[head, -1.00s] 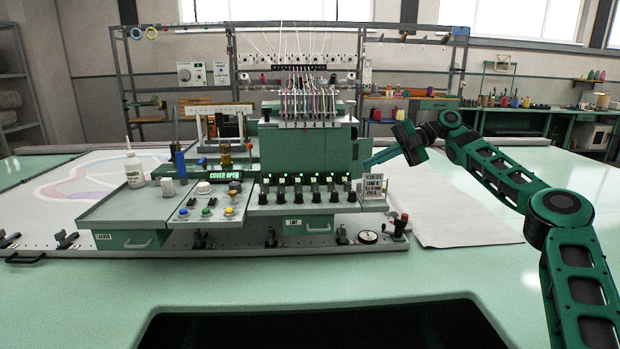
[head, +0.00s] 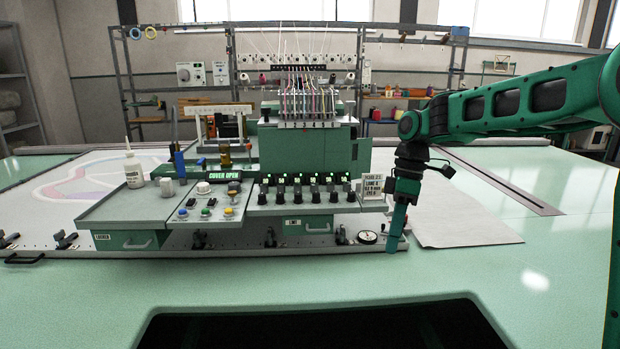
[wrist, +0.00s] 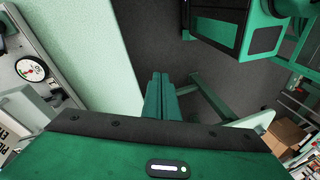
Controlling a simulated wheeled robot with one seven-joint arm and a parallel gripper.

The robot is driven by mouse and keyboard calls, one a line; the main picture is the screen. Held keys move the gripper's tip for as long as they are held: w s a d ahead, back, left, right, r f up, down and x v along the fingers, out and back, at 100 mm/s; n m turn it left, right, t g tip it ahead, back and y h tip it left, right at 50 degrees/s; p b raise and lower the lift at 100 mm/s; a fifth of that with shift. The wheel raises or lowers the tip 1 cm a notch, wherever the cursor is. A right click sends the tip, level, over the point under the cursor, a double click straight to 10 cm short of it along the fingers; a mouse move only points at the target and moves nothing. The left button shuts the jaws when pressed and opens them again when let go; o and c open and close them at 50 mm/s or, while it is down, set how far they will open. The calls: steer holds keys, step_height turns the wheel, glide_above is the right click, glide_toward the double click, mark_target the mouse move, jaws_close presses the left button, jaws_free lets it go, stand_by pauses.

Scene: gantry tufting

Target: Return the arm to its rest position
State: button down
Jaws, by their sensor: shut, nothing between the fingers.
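My gripper (head: 393,248) hangs pointing down in the head view, at the right front corner of the tufting machine (head: 308,150). Its fingers are shut and empty. The wrist bends down from my green forearm, which reaches in from the right edge. In the wrist view the closed fingers of my gripper (wrist: 161,88) show against dark floor beyond a pale green table edge. The fingers overlap the machine's front rail in the head view, and I cannot tell whether they touch it.
A small sign (head: 373,187) and a round dial (head: 367,237) sit just left of the gripper. A white sheet (head: 465,225) lies to the right. A white bottle (head: 133,168) stands on the left panel. The front table surface (head: 300,280) is clear.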

steer(key=s+d+m+t+h, duration=0.1)
steer(key=s+d+m+h, duration=0.1)
steer(key=s+d+m, duration=1.3)
steer(key=s+d+f+m, duration=0.2)
steer(key=s+d+m, duration=0.1)
steer(key=s, duration=0.6)
steer(key=s+d+f+m+t, duration=0.1)
steer(key=s+d+f+m, duration=0.2)
steer(key=s, duration=0.5)
steer(key=shift+s+d+f, duration=0.2)
steer(key=shift+s+d, duration=0.2)
steer(key=shift+d, duration=0.05)
steer(key=shift+w, duration=0.15)
steer(key=shift+w+f, duration=0.25)
steer(key=shift+w, duration=0.25)
